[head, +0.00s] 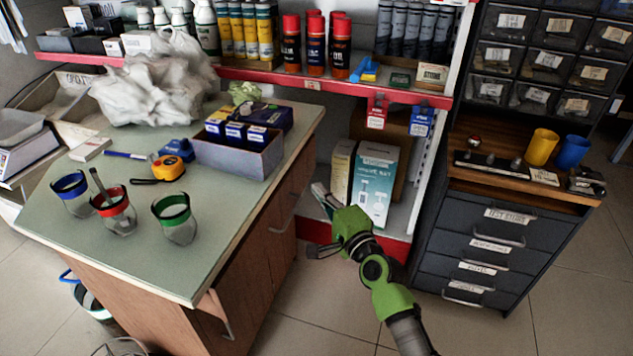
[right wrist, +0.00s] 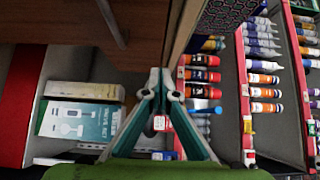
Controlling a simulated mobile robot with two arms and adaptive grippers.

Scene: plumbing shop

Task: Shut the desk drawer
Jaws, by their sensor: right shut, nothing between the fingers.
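The desk (head: 120,235) has a pale green top and a wooden front facing right. Near its front corner, a short wooden drawer front (head: 210,304) appears to stick out a little, with a metal handle (head: 226,322). How far it is open is hard to tell. Another bar handle (head: 285,212) is farther back on that side. My right gripper (head: 320,193) is right of the desk's far end, in front of the low shelf. In the right wrist view its teal fingers (right wrist: 158,82) meet, empty, close to a wooden panel (right wrist: 150,25). My left gripper is not in view.
Three rimmed glasses (head: 115,212), a tape measure (head: 170,167) and a box of blue cartons (head: 235,155) stand on the desk. Shelves (head: 340,85) with red edges rise behind. A dark drawer cabinet (head: 480,240) stands at right. Floor tiles between are clear.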

